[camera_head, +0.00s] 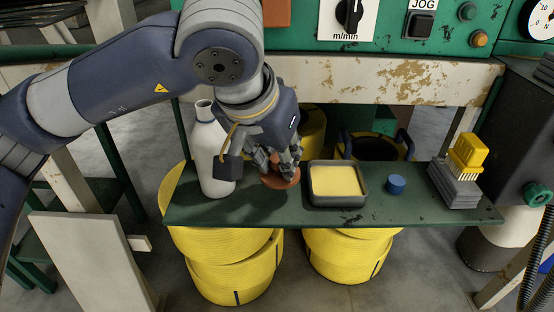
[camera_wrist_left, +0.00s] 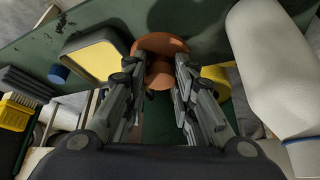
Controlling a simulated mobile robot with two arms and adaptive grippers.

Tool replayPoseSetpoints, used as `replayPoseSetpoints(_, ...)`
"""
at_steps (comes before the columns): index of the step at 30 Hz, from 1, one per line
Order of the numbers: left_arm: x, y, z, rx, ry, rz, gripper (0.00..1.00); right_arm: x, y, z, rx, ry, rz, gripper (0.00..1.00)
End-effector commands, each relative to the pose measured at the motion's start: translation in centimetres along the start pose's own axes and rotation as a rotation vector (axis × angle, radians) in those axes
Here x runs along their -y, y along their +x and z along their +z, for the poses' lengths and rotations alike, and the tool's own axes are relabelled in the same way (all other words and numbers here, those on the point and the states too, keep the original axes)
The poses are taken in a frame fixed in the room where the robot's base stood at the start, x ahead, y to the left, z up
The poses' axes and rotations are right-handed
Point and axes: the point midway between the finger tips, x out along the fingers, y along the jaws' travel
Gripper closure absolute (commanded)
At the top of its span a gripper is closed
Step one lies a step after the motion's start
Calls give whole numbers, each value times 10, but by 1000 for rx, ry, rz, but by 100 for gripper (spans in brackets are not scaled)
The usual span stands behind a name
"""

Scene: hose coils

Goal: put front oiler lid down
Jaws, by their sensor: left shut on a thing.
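My left gripper (camera_head: 288,160) reaches down over the green shelf from the upper left. Its fingers are shut on an orange-brown round piece, the oiler lid (camera_head: 280,180). The lid is low over the shelf, just left of the grey tray; I cannot tell whether it touches the shelf. In the left wrist view the orange-brown lid (camera_wrist_left: 160,45) shows between and beyond the fingertips of my left gripper (camera_wrist_left: 158,75). The fingers hide part of it. My right gripper is not in view.
A white bottle (camera_head: 212,150) stands close left of the gripper. A grey tray with a yellow filling (camera_head: 338,182) sits to the right, then a blue cap (camera_head: 396,184) and a yellow brush (camera_head: 467,152) on grey blocks. Yellow hose coils (camera_head: 235,260) stand below the shelf (camera_head: 240,212).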

Motion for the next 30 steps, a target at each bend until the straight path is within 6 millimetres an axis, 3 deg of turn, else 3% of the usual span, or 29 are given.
replayPoseSetpoints(5,7,8,-8,0,0,0,98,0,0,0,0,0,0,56)
replayPoseSetpoints(13,6,36,8,1,2,1,98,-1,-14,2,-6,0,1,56)
replayPoseSetpoints(25,6,41,11,-1,1,1,98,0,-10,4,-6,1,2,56)
replayPoseSetpoints(26,6,40,10,-1,1,1,71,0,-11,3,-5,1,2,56)
replayPoseSetpoints(27,6,39,10,-1,1,1,62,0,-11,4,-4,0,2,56)
replayPoseSetpoints(28,6,40,10,0,1,1,55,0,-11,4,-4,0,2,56)
replayPoseSetpoints(30,6,40,10,0,1,1,55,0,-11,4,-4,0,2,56)
